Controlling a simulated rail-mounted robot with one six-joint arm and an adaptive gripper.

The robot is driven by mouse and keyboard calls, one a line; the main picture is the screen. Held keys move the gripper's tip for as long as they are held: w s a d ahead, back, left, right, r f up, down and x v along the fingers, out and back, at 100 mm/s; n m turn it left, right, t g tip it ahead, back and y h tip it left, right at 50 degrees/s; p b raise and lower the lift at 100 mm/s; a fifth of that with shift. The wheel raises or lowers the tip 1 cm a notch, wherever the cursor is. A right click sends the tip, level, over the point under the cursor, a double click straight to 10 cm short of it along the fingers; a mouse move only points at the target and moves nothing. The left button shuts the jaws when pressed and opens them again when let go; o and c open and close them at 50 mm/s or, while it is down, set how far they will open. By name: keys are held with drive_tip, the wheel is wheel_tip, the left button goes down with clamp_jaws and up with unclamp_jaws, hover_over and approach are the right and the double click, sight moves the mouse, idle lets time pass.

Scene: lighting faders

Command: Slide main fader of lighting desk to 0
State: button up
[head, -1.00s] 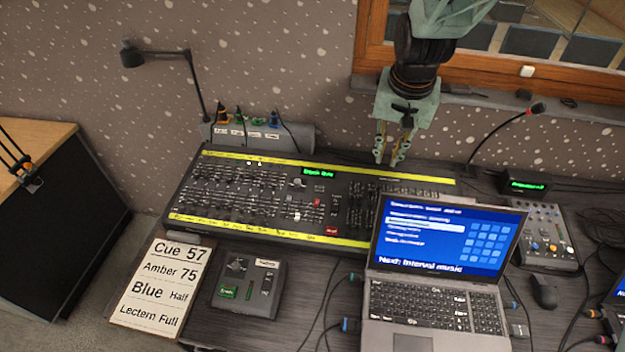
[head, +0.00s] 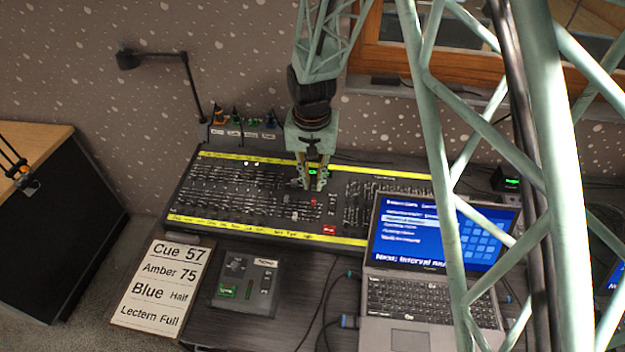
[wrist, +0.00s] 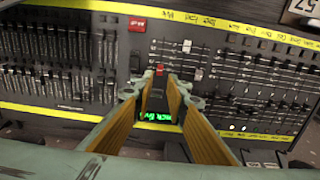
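The lighting desk (head: 210,225) is a long black console with yellow label strips, several rows of faders and a small green display. A red fader cap (head: 313,201) stands in its middle section; it also shows in the wrist view (wrist: 159,69), close to my fingertips. White fader caps (wrist: 198,74) sit on neighbouring tracks. I cannot read which cap is labelled main. My gripper (head: 312,188) points down over the middle of the desk, partly hiding the display. In the wrist view its two yellow fingers (wrist: 160,80) stand apart with nothing gripped; I cannot tell whether they touch the desk.
A laptop (head: 405,310) stands at the desk's right front. A small control box (head: 245,283) and a cue sign (head: 160,284) lie in front. A lamp (head: 190,85) rises behind left. My own lattice structure covers much of the right side.

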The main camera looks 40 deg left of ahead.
sight(314, 200)
drive_tip(key=shift+f, duration=0.2)
drive_tip(key=shift+w+a+f+b, duration=0.1)
drive_tip(key=shift+w+f+b, duration=0.1)
drive_tip(key=shift+f+b, duration=1.45)
drive_tip(key=shift+w+a+f+b, duration=0.15)
drive_tip(key=shift+f+b, duration=0.35)
drive_tip(key=shift+f, duration=2.15)
drive_tip(key=shift+c, duration=0.6)
drive_tip(key=shift+c, duration=1.4)
